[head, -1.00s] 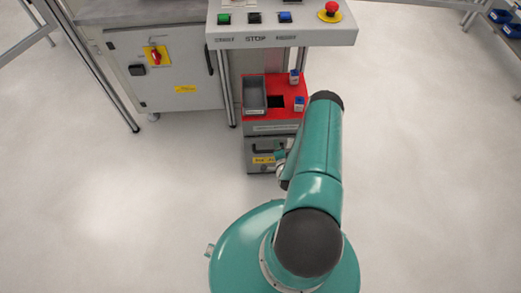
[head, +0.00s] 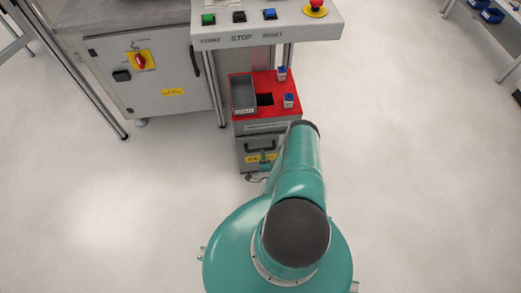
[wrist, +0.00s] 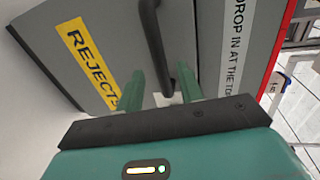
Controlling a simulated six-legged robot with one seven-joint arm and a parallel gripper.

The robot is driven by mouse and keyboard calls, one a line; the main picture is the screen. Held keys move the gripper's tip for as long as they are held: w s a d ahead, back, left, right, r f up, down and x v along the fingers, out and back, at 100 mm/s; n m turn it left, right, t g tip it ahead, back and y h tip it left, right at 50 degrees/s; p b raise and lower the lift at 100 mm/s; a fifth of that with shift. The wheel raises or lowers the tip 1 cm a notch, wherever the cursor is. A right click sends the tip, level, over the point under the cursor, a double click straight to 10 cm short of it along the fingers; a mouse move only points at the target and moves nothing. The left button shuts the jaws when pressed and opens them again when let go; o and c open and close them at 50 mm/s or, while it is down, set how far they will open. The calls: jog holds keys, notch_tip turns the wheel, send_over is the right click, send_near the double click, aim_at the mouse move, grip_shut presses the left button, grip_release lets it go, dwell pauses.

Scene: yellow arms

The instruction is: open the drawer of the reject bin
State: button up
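The reject bin has a red top (head: 272,77) and a grey body, and stands below the control panel. Its grey drawer (head: 247,166) is at the bottom and looks shut. In the wrist view the drawer front (wrist: 105,45) carries a yellow REJECTS label (wrist: 88,62) and a black bar handle (wrist: 154,35). My gripper (wrist: 160,75) is open, with one green finger on each side of the handle's near end. I see gaps between the handle and the fingers. In the head view my arm hides most of the gripper.
A grey tray (head: 243,95) and two small white-and-blue containers (head: 289,100) sit on the bin's red top. The control panel (head: 270,33) overhangs behind it. A grey cabinet (head: 165,75) stands to the left. The floor on both sides is clear.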

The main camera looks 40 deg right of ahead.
aim_at(264, 137)
jog(key=shift+x, duration=2.75)
jog(key=shift+a, duration=0.1)
grip_shut()
